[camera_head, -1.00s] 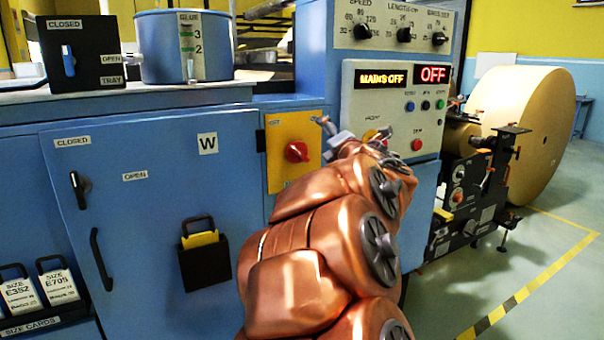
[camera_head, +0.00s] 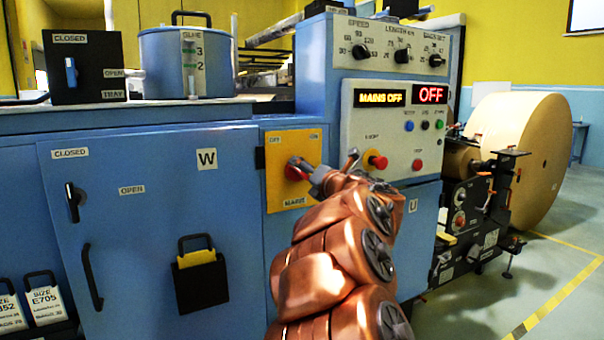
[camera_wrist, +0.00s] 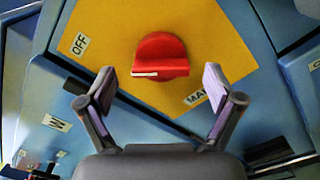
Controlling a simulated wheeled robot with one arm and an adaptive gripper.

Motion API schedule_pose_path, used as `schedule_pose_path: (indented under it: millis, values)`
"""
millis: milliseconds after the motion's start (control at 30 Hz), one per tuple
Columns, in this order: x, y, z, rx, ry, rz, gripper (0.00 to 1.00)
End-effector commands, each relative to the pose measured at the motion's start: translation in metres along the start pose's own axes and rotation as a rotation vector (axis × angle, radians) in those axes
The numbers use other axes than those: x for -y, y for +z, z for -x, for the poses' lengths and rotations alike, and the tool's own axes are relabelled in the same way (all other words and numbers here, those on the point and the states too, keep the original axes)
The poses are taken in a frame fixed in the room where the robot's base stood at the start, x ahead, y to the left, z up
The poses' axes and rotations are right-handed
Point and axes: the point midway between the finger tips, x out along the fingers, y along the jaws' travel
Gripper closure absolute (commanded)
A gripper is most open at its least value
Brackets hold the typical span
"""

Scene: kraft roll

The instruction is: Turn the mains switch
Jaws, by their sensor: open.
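The mains switch is a red rotary knob (camera_wrist: 160,56) on a yellow plate (camera_wrist: 105,30) in the wrist view, with a white mark on its grip. The plate carries an "OFF" label and a partly hidden "MAINS" label. In the head view the knob (camera_head: 294,170) is partly covered by a fingertip, on its yellow plate (camera_head: 283,196). A display (camera_head: 380,97) reads "MAINS OFF". My gripper (camera_wrist: 160,88) is open, its two fingers apart to either side of the knob and just short of it; I see no contact. In the head view my gripper (camera_head: 322,168) is in front of the plate.
A control panel (camera_head: 350,130) with a red stop button (camera_head: 378,161) stands close right of my gripper. A blue cabinet door (camera_head: 140,240) with handles and a card holder (camera_head: 200,280) is on the left. A paper roll (camera_head: 520,150) is at right.

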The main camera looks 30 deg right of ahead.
Motion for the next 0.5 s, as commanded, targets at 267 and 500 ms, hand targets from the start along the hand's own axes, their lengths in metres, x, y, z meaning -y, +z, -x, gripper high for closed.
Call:
schedule_pose_path:
  millis: [267,500]
  values:
    - [-0.001,0.0,-0.024,0.0,0.001,0.0,0.08]
    - [0.0,0.0,-0.025,0.001,-0.001,-0.001,0.08]
